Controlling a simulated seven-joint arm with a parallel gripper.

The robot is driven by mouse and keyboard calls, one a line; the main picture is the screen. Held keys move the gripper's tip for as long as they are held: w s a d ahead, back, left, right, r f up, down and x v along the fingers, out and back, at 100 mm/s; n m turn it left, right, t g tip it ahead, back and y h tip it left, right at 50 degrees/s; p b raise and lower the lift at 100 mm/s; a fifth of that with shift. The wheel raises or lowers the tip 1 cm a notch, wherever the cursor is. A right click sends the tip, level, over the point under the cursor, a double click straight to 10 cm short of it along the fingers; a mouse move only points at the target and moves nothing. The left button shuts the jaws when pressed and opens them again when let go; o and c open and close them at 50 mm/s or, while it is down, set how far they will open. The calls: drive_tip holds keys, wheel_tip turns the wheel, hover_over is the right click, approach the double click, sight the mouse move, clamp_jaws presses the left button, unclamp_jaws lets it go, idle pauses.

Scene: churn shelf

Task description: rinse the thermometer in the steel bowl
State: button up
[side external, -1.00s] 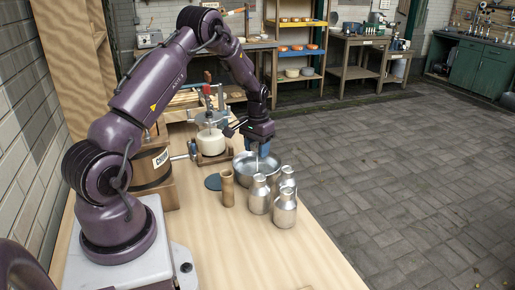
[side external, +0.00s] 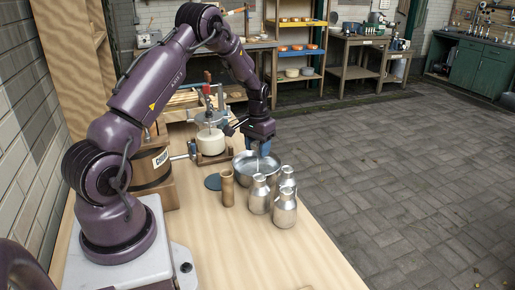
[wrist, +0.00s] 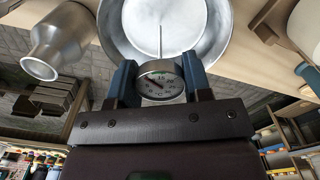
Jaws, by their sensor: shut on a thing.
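The thermometer (wrist: 161,80) has a round dial and a thin stem. It sits between the blue fingers of my gripper (wrist: 160,84), which are shut on its dial. In the wrist view the stem points toward the steel bowl (wrist: 215,45). In the side view my gripper (side external: 262,147) is directly above the steel bowl (side external: 243,172), with the thin stem reaching down into the bowl's opening. I cannot tell how deep the tip is or whether it touches liquid.
Several steel milk cans (side external: 284,210) stand right in front of the bowl. A cheese press (side external: 211,140) and a wooden churn (side external: 153,170) stand farther left. The bench front is clear.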

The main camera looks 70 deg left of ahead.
drive_tip(key=shift+r, duration=3.45)
wheel_tip(320, 180, up, 4)
